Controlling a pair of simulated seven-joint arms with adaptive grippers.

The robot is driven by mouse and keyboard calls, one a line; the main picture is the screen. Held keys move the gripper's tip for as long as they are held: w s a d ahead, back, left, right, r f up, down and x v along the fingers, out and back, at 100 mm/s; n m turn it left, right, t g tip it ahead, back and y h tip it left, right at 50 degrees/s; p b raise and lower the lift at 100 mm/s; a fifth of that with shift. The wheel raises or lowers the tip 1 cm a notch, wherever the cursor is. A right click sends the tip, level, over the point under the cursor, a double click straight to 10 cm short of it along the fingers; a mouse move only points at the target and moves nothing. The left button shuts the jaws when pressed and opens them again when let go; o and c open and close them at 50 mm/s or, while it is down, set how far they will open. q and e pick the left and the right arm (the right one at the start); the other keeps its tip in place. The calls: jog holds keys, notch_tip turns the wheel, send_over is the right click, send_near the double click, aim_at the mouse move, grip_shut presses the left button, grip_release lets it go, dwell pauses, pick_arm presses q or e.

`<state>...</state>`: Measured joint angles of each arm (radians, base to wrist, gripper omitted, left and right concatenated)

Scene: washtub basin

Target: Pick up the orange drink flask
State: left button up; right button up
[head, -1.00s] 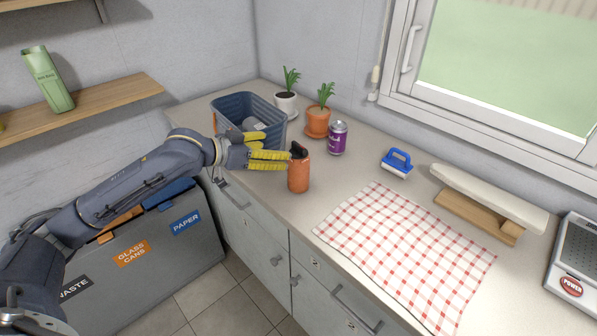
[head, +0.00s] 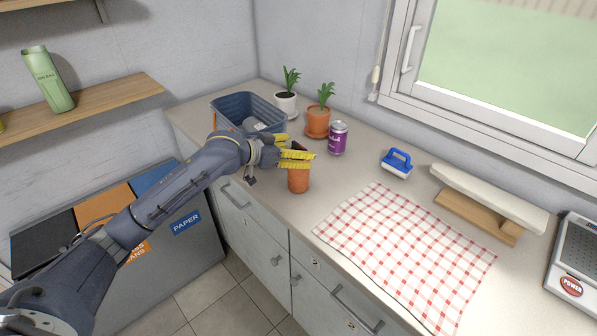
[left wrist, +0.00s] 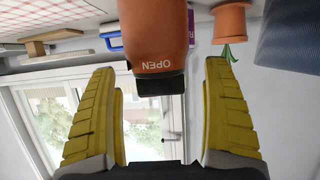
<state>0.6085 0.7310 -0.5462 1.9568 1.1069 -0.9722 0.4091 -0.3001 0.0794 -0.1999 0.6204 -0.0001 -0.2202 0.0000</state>
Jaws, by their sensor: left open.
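The orange drink flask (head: 298,180) stands upright on the counter, left of the checked cloth. My left gripper (head: 302,160) is at its upper part, and the yellow fingers cover some of its top in the head view. In the left wrist view the flask (left wrist: 153,35) appears upside down with its dark cap and the word OPEN. The open yellow fingers (left wrist: 160,110) are on either side of the cap, with gaps on both sides. My right gripper is not in view.
A blue basin (head: 228,117) is at the back left. A blue-handled brush (head: 397,163) and checked cloth (head: 405,250) lie to the right.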

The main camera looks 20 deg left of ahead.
pick_arm(q)
jog(key=shift+w+d+f, duration=0.2)
jog(key=shift+w+d, duration=0.1)
jog(key=shift+w, duration=0.05)
jog(key=c, duration=1.7)
